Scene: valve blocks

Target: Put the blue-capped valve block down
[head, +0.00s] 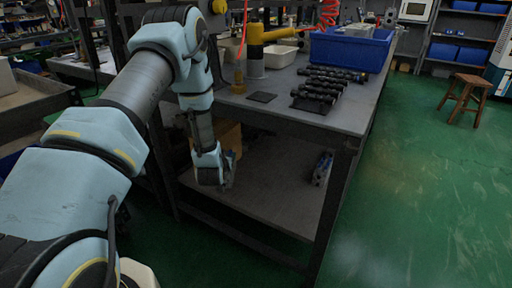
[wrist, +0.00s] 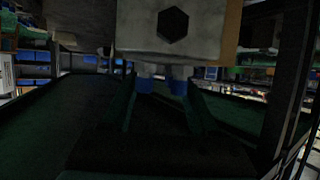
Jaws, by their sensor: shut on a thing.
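The blue-capped valve block (wrist: 150,42) is large and close in the wrist view. It is a pale block with a dark hexagonal hole in its face and blue caps on its lower side. My gripper (wrist: 162,92) is shut on it, with dark fingers on either side of the caps. In the head view my gripper (head: 228,178) is under the tabletop, over the left part of the lower shelf (head: 265,200). The held block is mostly hidden there, and I cannot tell whether it touches the shelf.
A grey and blue item (head: 322,168) lies on the lower shelf to the right. A cardboard box (head: 229,136) stands behind my gripper. The tabletop (head: 285,110) above holds dark cylindrical parts (head: 318,90) and a blue bin (head: 350,50). The middle of the shelf is clear.

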